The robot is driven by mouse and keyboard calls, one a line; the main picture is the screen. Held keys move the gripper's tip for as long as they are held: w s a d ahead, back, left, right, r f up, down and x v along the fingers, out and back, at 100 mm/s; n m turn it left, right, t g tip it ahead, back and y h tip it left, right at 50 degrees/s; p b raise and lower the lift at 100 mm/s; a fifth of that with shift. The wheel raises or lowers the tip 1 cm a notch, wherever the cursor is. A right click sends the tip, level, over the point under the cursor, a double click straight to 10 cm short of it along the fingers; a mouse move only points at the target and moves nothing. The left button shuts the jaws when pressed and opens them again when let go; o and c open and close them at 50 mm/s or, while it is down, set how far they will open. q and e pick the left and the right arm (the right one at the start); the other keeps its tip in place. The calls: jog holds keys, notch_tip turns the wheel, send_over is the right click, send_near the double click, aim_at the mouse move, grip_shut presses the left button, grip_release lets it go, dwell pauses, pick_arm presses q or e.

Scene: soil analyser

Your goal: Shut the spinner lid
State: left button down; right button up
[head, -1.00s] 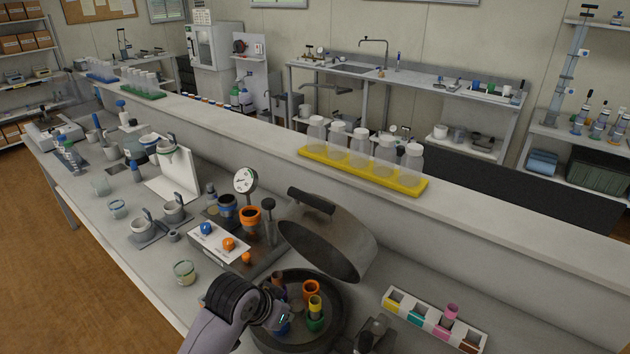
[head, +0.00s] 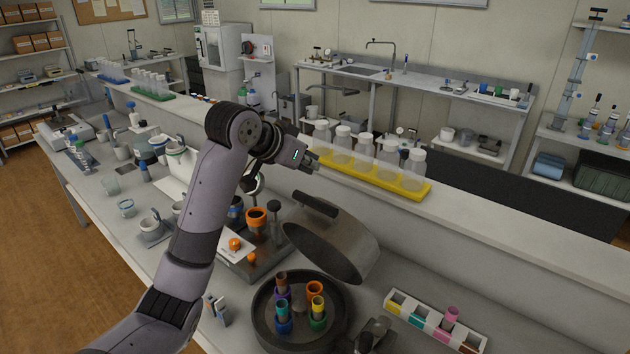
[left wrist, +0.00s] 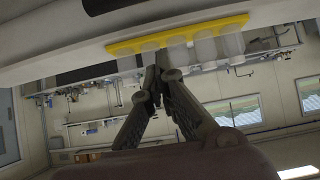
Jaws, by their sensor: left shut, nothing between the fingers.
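The spinner (head: 258,325) is a round dark bowl on the bench, holding several coloured tubes in its rotor. Its grey lid (head: 350,241) stands raised and tilted open behind the bowl, with a dark handle (head: 316,204) on its upper side. My left gripper (head: 314,165) is shut and empty, above and behind the lid, near the yellow bottle rack. It is apart from the lid. In the left wrist view its closed fingers (left wrist: 157,75) point up toward the rack; the lid is not seen there. My right gripper is not clearly visible.
A yellow rack (head: 412,190) of clear bottles stands on the raised ledge behind the lid. A small box of coloured compartments (head: 405,314) lies right of the spinner. A device with orange knobs (head: 235,243) stands left of the lid, partly behind my left arm.

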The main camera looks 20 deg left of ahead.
aim_at(315, 212)
pick_arm(q)
jog(key=p+x, duration=0.2)
jog(key=x, duration=0.4)
jog(key=shift+r, duration=0.1)
jog(key=shift+s+a+f+p, duration=0.2)
jog(key=shift+s+f+p, duration=0.25)
jog(key=shift+f+p, duration=0.1)
jog(key=shift+s+a+f+p, duration=0.15)
jog(key=shift+s+f+p, duration=0.25)
jog(key=shift+s+f, duration=0.1)
jog(key=shift+s+a+f, duration=0.25)
jog(key=shift+s, duration=0.35)
jog(key=shift+w+d+f, duration=0.1)
jog(key=shift+w, duration=0.05)
jog(key=shift+f, duration=0.1)
